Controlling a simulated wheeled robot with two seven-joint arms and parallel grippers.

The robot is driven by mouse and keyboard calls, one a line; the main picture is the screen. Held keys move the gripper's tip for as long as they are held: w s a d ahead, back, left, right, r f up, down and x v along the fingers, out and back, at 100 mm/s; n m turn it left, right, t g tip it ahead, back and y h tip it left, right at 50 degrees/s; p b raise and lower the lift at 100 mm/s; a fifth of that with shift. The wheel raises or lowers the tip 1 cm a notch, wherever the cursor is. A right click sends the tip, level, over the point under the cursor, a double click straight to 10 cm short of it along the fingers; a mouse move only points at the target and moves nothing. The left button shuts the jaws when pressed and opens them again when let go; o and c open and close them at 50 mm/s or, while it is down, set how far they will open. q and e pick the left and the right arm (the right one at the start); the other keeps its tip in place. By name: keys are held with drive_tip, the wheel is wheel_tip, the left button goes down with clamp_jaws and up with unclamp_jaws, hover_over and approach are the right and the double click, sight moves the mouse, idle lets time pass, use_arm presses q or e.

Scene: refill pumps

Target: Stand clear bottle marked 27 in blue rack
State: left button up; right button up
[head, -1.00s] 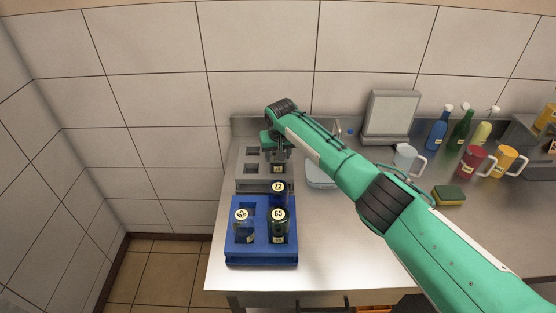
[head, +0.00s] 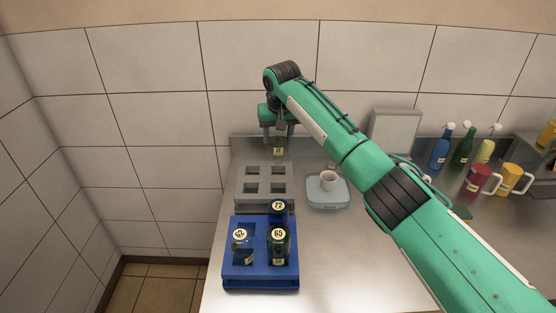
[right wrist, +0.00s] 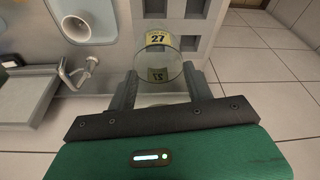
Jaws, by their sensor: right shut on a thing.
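My right gripper (head: 278,137) is shut on a clear bottle (head: 279,149) and holds it in the air behind the grey rack (head: 240,194). In the right wrist view the bottle (right wrist: 160,66) sits between the two fingers and its yellow label reads 27. The blue rack (head: 260,282) stands in front of the grey rack. It holds bottles marked 72 (head: 279,206) at back right, 65 (head: 279,245) at front right, and one that seems marked 62 (head: 240,240) at front left. Its back left slot looks empty, partly hidden. My left gripper is not in view.
The grey rack's slots look empty. A grey panel (head: 394,132), coloured bottles and mugs are further right, partly behind my right arm. The counter's left edge is close to the racks.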

wheel_tip(320, 180, up, 5)
drive_tip(key=shift+r+b, duration=0.2)
drive_tip(key=shift+b, duration=0.15)
drive_tip(key=shift+r+p, duration=0.6)
drive_tip(key=shift+r, duration=0.2)
wheel_tip(320, 180, up, 5)
drive_tip(key=p, duration=0.5)
drive_tip(key=shift+p, duration=0.3)
drive_tip(key=shift+f, duration=0.15)
